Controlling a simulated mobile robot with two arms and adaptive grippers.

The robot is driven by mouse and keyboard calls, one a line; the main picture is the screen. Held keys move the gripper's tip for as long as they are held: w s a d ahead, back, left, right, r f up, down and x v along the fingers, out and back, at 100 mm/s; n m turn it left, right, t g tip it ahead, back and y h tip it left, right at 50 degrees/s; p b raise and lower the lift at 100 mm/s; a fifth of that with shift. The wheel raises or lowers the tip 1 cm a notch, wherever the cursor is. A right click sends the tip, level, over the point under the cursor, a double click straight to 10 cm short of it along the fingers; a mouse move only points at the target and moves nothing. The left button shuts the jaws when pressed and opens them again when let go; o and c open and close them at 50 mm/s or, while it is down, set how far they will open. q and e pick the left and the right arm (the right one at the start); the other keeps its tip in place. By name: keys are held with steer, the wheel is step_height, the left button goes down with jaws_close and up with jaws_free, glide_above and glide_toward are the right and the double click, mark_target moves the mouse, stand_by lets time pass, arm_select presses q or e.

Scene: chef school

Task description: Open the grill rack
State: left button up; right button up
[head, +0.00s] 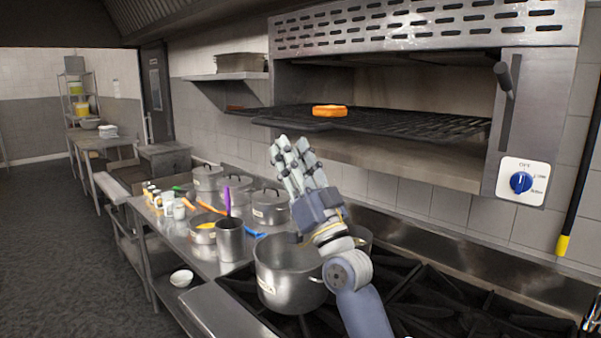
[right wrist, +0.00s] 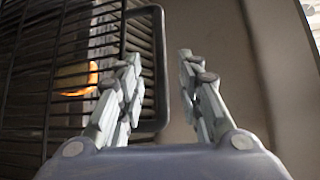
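The grill rack (head: 425,124) is a dark wire grate inside the steel grill, and its front part juts out on the left. It also shows in the right wrist view (right wrist: 30,75), with a dark looped handle bar (right wrist: 161,75) at its edge. My right gripper (head: 290,146) is in front of and below the rack's front edge in the head view. In the right wrist view my right gripper (right wrist: 158,60) is open, with the handle bar appearing between its fingers. I cannot tell whether they touch it. My left gripper is out of view.
An orange piece of food (head: 329,110) lies on the rack. A lever (head: 505,80) and a blue knob (head: 521,182) are on the grill's right side. A large pot (head: 285,285) stands on the stove below my arm. Several pots crowd the counter at left.

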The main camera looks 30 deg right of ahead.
steer(key=shift+v, duration=2.25)
